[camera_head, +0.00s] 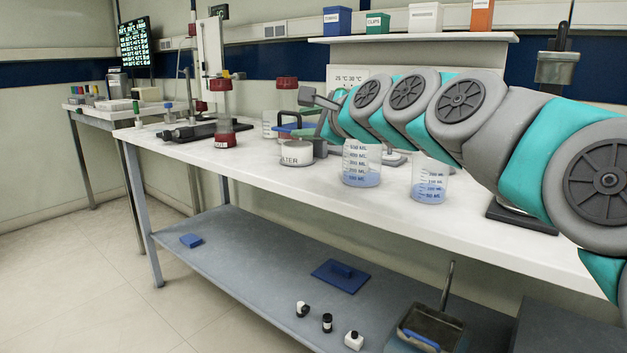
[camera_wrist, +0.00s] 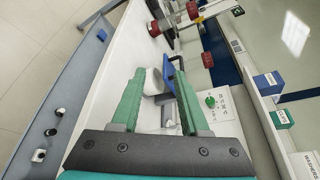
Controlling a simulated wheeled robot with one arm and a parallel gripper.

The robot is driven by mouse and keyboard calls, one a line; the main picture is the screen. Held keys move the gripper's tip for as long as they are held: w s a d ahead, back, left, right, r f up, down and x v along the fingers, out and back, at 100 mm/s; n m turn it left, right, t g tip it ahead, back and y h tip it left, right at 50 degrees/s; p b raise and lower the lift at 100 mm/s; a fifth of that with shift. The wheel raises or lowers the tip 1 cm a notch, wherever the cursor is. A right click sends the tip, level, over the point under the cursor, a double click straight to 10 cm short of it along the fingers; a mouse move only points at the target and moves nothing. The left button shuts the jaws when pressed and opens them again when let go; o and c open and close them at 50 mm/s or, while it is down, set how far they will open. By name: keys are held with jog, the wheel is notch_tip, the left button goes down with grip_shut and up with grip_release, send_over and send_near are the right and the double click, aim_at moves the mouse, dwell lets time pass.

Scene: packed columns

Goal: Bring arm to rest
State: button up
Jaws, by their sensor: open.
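My arm reaches in from the right of the head view, bent above the white bench (camera_head: 250,172), with its far end over the bench's middle. My gripper (camera_head: 313,120) is at that end, and it also shows in the wrist view (camera_wrist: 160,78). Its two green fingers stand wide apart. The gap holds nothing that I can see gripped. A white container with lettering ending in "LTER" (camera_head: 296,153) stands just below and beside the gripper. Something blue (camera_wrist: 170,76) shows beyond the fingers; whether they touch it I cannot tell.
Two beakers with blue liquid (camera_head: 361,165) (camera_head: 428,185) stand close under my arm. A red-capped flask (camera_head: 224,130) is further left. A shelf (camera_head: 425,37) with boxes runs behind. The lower shelf (camera_head: 245,250) holds small bottles and a blue-grey bin. The floor at left is clear.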

jog(key=s+d+f+n+g+h, duration=0.2)
jog(key=s+f+n+g, duration=0.25)
jog(key=s+f, duration=0.6)
jog(key=s+d+f+n+g+h, duration=0.25)
jog(key=s+f+n, duration=0.45)
jog(key=f, duration=0.6)
jog(key=s+d+f+n+g+h, duration=0.1)
jog(key=s+d+f, duration=0.3)
jog(key=s, duration=0.5)
jog(key=s+d+f+n+g+h, duration=0.1)
jog(key=s+d+f+n+g, duration=0.2)
jog(key=s+f, duration=0.3)
jog(key=s+d+f+n+g+h, duration=0.2)
jog(key=s+d+f, duration=0.3)
jog(key=s, duration=0.6)
jog(key=shift+s+f+g, duration=0.35)
jog(key=shift+f+g, duration=0.05)
jog(key=shift+g, duration=0.5)
